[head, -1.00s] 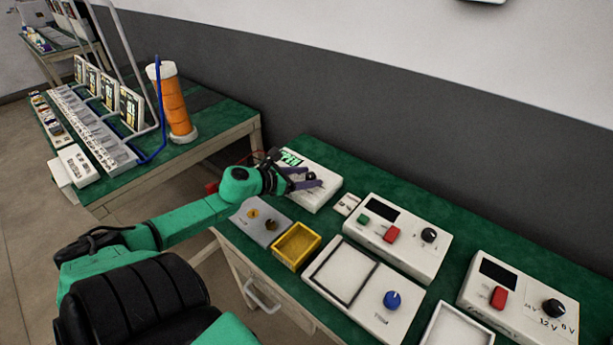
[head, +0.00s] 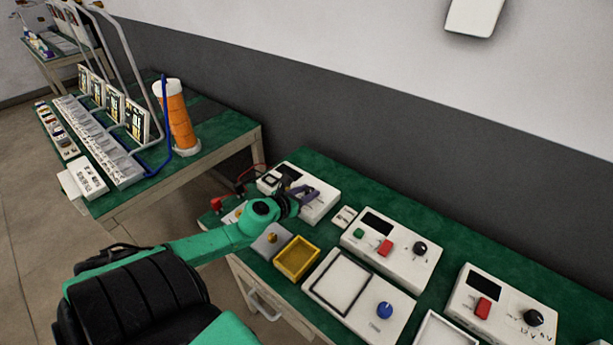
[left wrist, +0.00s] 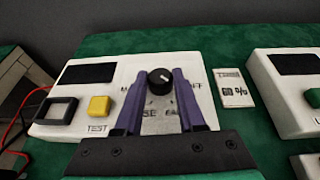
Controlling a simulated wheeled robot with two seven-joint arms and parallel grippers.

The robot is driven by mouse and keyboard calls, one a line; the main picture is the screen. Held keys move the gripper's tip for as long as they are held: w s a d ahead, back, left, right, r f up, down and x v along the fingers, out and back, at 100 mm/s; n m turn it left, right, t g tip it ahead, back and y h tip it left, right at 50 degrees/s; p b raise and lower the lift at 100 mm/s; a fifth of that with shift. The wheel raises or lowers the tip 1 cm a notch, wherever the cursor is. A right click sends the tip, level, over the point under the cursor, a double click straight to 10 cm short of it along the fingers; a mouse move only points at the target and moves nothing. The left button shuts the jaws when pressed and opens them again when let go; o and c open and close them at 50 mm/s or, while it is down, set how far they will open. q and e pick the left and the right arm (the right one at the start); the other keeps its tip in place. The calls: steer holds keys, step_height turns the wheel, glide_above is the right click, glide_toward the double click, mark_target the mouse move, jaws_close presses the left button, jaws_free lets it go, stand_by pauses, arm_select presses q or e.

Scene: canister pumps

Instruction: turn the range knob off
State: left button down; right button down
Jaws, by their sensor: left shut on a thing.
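The range knob (left wrist: 160,80) is a round black knob with a pale mark, on a white box (left wrist: 65,130) with a dark display (left wrist: 78,73). Letters ending in "FF" show to the knob's upper right; other lettering is partly hidden by my fingers. The pale mark seems to point to the upper right. My left gripper (left wrist: 160,85) has its two purple fingers shut on the knob's sides. In the head view, my left gripper (head: 306,194) is over the same box (head: 322,203), and the knob is hard to make out. My right gripper is not in view.
A small label card (left wrist: 233,88) lies right of the box. A yellow tray (head: 297,259) and another white box with a red switch (head: 385,248) are close by.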

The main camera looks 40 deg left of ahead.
arm_select(q)
steer(key=n+y+p, duration=0.2)
steer(key=p, duration=0.1)
steer(key=n+g+y+p, duration=0.1)
steer(key=y+p, duration=0.1)
steer(key=shift+w+d+r+n, duration=0.1)
steer(key=shift+d+r+n, duration=0.25)
steer(key=shift+n, duration=0.05)
steer(key=n+y+p, duration=0.1)
steer(key=n+g+y, duration=0.1)
steer(key=shift+w+d+f+g+y+p, duration=0.1)
steer(key=shift+f+g+y+p, duration=0.2)
steer(key=shift+p, duration=0.1)
steer(key=shift+d+n+g+y, duration=0.1)
steer(key=shift+n+g+y, duration=0.8)
steer(key=shift+n, duration=0.4)
steer(key=shift+f, duration=0.1)
steer(key=c, duration=0.5)
jaws_free()
steer(key=v, duration=1.4)
steer(key=shift+d+p, duration=0.35)
